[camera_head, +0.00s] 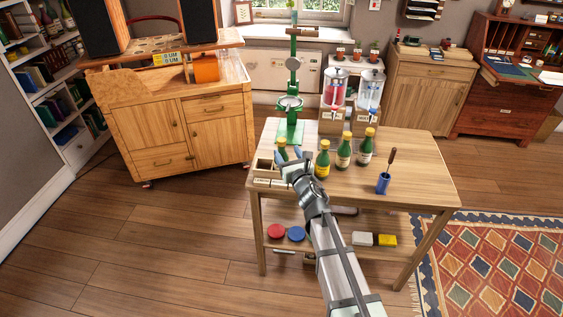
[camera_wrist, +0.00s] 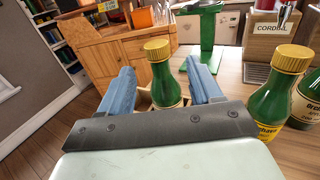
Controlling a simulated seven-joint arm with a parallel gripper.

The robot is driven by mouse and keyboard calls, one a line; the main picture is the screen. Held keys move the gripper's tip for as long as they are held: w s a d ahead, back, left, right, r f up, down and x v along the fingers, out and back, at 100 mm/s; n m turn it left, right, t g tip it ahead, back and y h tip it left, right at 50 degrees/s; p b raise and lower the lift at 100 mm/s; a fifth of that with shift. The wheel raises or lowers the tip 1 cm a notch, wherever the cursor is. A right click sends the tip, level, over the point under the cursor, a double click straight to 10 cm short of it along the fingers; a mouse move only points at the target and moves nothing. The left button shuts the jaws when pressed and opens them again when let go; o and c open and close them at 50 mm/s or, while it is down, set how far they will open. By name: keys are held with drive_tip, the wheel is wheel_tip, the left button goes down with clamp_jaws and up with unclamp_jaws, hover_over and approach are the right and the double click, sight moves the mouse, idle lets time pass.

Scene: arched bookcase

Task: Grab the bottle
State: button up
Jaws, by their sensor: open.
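A green bottle (camera_wrist: 164,82) with a gold cap stands upright between the two blue fingers of my gripper (camera_wrist: 160,92) in the wrist view. The fingers are apart, with gaps visible on both sides of the bottle. In the head view my gripper (camera_head: 290,155) is over the table's left part, and the same bottle (camera_head: 282,147) shows just beyond it, its lower part hidden. Several similar bottles stand to the right, including one with a yellow label (camera_head: 322,162) and another (camera_head: 344,154). A further one (camera_head: 366,150) stands at the row's right end.
A wooden box (camera_head: 263,165) sits at the table's left edge, by my gripper. A green press stand (camera_head: 289,125) is behind. Two drink dispensers (camera_head: 335,95) stand at the back. A blue cup with a tool (camera_head: 383,183) is on the right. The table's right part (camera_head: 425,180) is clear.

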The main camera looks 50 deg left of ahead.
sight(280, 140)
drive_tip(key=x, duration=0.8)
drive_tip(key=shift+a, duration=0.1)
drive_tip(key=shift+s, duration=0.1)
clamp_jaws()
idle(0.4)
drive_tip(key=shift+r, duration=0.1)
